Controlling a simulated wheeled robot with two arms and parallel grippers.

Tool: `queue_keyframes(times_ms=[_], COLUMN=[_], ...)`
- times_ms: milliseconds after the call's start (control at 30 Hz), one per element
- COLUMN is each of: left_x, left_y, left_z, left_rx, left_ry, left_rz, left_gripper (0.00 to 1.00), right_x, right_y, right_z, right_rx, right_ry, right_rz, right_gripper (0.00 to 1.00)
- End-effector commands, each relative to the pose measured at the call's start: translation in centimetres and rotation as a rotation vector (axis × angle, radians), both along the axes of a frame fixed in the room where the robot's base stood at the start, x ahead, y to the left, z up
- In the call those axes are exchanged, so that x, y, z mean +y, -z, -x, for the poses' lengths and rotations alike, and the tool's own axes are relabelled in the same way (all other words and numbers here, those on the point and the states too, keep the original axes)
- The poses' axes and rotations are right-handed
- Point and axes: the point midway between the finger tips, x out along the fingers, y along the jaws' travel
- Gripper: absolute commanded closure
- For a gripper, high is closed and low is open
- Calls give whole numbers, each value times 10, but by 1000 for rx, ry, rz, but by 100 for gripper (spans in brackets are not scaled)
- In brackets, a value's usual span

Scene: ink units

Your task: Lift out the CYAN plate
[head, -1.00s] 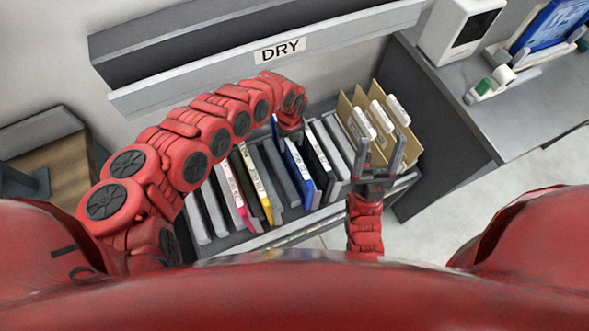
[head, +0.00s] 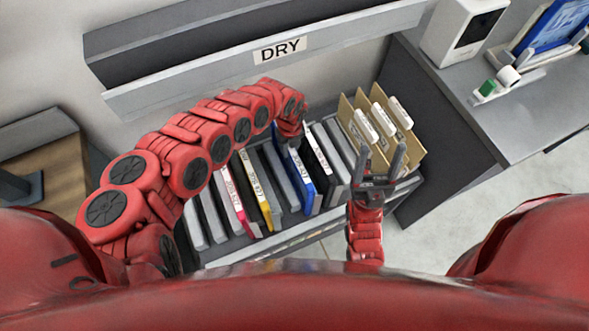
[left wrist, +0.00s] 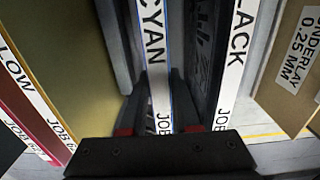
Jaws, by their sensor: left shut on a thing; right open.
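The CYAN plate is a slim upright plate with a blue edge and a white label (head: 304,183), standing in the row in the rack. In the left wrist view its label reads CYAN (left wrist: 154,55). My left gripper (head: 291,134) is at the plate's far end, shut on it. In the left wrist view the fingers (left wrist: 160,128) lie on either side of the labelled edge. The plate's lower part is hidden among its neighbours. My right gripper (head: 382,158) is open and empty, pointing up in front of the rack's right part.
The BLACK plate (left wrist: 232,60) stands close to the right of the CYAN plate; grey dividers, a yellow plate (head: 256,190) and a pink one (head: 234,200) stand to the left. Tan folders (head: 376,120) fill the right end. A DRY shelf (head: 200,72) hangs behind.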

Motion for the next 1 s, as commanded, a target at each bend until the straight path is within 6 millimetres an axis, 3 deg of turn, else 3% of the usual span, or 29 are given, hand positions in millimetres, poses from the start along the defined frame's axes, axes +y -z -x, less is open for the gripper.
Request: queue_keyframes(times_ms=[267, 1000], left_x=[0, 0], left_y=[-5, -101], left_z=[0, 0], left_rx=[-1, -1], left_ry=[0, 1], left_rz=[0, 0], left_gripper=[100, 100], right_x=[0, 0], right_y=[-4, -78], right_z=[0, 0], right_rx=[0, 0], right_ry=[0, 0], right_rz=[0, 0], right_gripper=[35, 35])
